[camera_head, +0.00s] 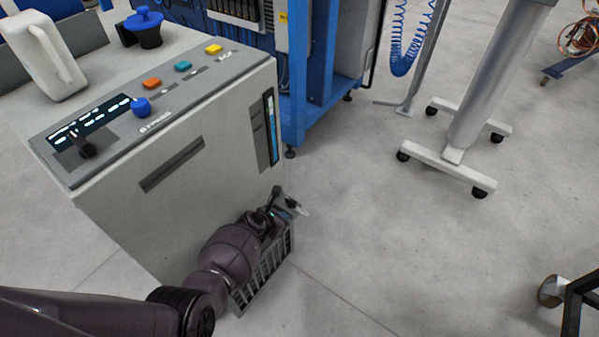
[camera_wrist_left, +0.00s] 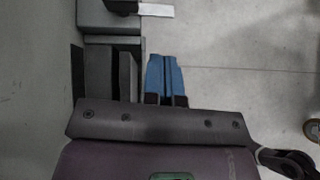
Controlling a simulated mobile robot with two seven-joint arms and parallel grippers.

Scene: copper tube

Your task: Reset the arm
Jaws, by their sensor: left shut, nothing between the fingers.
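My left arm comes in from the lower left in the head view. My left gripper (camera_head: 291,207) is low beside the front of the grey machine (camera_head: 205,190), close to the slatted grey part (camera_head: 265,276) near the floor. In the left wrist view the gripper fingers (camera_wrist_left: 165,76) lie side by side, shut and empty. The arm hides part of the machine's lower front and the slatted part. I cannot tell whether the gripper touches the machine. My right arm and gripper are not in view.
The machine top carries a white jug-like container (camera_head: 46,58), a blue-lidded pot (camera_head: 145,28) and colored buttons. A blue frame (camera_head: 318,80) stands behind. A wheeled stand (camera_head: 490,90) is at the upper right. The grey floor (camera_head: 430,245) right of the gripper is clear.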

